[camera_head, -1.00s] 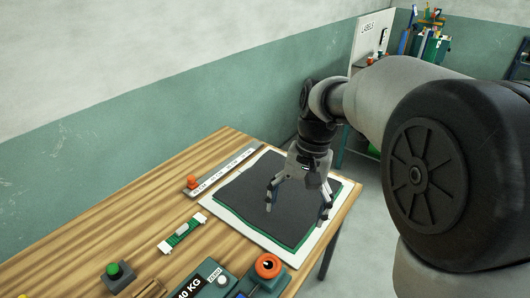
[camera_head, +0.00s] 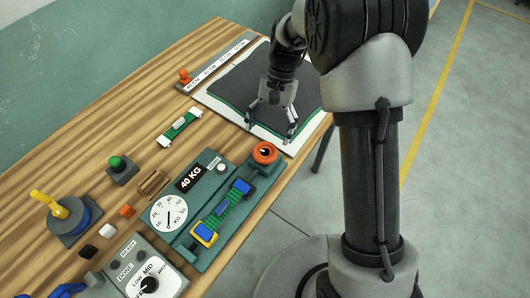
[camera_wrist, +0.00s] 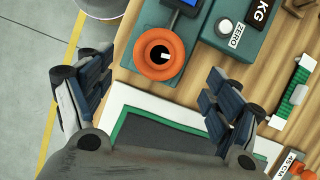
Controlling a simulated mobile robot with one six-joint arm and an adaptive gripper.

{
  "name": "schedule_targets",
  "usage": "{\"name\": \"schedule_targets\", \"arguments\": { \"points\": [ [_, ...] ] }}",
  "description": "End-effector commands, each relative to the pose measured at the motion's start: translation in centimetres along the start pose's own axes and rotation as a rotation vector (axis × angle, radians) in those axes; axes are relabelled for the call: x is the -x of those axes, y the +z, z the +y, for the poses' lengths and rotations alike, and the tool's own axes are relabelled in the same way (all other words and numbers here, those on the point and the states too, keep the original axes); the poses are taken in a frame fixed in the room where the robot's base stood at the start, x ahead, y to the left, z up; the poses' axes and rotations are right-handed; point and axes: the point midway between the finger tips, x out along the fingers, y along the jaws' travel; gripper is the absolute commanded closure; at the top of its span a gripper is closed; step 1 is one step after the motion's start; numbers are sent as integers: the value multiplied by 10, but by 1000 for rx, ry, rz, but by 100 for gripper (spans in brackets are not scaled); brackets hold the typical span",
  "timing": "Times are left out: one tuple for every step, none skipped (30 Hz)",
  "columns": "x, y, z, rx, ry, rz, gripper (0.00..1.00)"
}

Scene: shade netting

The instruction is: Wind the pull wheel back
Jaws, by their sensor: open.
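The pull wheel is an orange ring with a dark hub and a pale mark (camera_head: 265,153), at the right end of the teal tester (camera_head: 222,200). It also shows in the wrist view (camera_wrist: 160,58), ahead of and between the fingers. My gripper (camera_head: 271,134) is open and empty above the near edge of the dark netting sheet (camera_head: 285,72); in the wrist view its fingers (camera_wrist: 155,100) stand wide apart. The tester carries a dial (camera_head: 169,213), a 40 KG plate (camera_head: 189,178), a white ZERO button (camera_head: 221,167) and a green strip with yellow and blue clamps (camera_head: 222,212).
A green strip with white ends (camera_head: 180,127), a green button (camera_head: 117,162) and a ruler with an orange knob (camera_head: 184,76) lie left of the tester. The table's right edge is close to the wheel.

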Motion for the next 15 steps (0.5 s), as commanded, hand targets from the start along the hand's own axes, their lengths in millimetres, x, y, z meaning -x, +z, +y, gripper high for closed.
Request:
{"name": "schedule_targets", "arguments": {
  "points": [
    [-15,0,0,1,2,-3,17],
    [-21,0,0,1,3,-3,17],
    [-30,0,0,2,3,-2,17],
    [-36,0,0,2,3,-3,17],
    [-42,0,0,2,3,-2,17],
    [-49,0,0,1,3,-3,17],
    [-54,0,0,1,3,-2,17],
    [-58,0,0,1,2,-1,17],
    [-63,0,0,0,1,-2,17],
    [-67,0,0,0,1,-1,17],
    [-70,0,0,0,1,-1,17],
    [-74,0,0,0,1,-1,17],
    [-76,0,0,0,1,-1,17],
    [-77,0,0,0,1,-1,17],
    [-79,0,0,1,0,0,17]
  ]
}}
